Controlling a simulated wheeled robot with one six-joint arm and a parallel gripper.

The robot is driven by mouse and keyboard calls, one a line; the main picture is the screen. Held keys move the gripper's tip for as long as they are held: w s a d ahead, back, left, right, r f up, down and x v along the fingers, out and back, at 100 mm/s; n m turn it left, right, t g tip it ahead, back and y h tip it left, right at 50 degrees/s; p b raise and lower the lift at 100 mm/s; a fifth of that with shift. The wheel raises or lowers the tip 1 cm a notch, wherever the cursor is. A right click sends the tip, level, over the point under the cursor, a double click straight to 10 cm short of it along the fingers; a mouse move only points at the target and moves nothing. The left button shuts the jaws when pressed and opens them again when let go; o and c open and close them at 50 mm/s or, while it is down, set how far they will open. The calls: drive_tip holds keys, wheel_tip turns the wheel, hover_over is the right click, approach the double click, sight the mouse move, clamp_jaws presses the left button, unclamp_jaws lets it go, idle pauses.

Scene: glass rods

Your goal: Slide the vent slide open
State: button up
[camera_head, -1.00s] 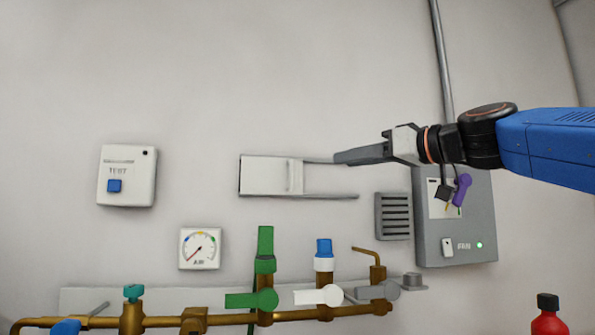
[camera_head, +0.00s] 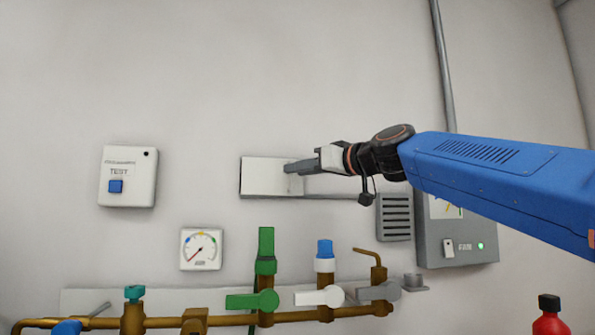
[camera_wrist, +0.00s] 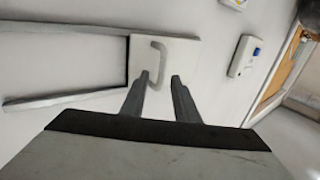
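The vent slide (camera_head: 262,176) is a pale flat panel on the wall, at the left end of its rails in the head view. It also shows in the wrist view (camera_wrist: 184,62), where the rails run to the left. Its upright bar handle (camera_wrist: 158,62) is near one edge of the panel. My gripper (camera_head: 288,168) reaches in from the right, its fingertips over the handle in the head view. In the wrist view my gripper (camera_wrist: 160,76) has its two fingers apart, with the handle showing between and just beyond the tips. I cannot tell whether they touch it.
The rails (camera_head: 345,196) run right of the panel. A grey louvre (camera_head: 394,217) and fan box (camera_head: 458,247) are at lower right. Below are a gauge (camera_head: 201,249) and brass pipework with valves (camera_head: 266,300). A test box (camera_head: 128,177) hangs at left.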

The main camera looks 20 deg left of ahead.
drive_tip(key=shift+w+a, duration=0.25)
drive_tip(key=shift+a, duration=0.35)
drive_tip(key=shift+c, duration=0.7)
clamp_jaws()
drive_tip(key=w+d, duration=0.8)
drive_tip(key=d, duration=0.5)
drive_tip(key=shift+d, duration=0.15)
drive_tip(key=shift+o, duration=0.7)
unclamp_jaws()
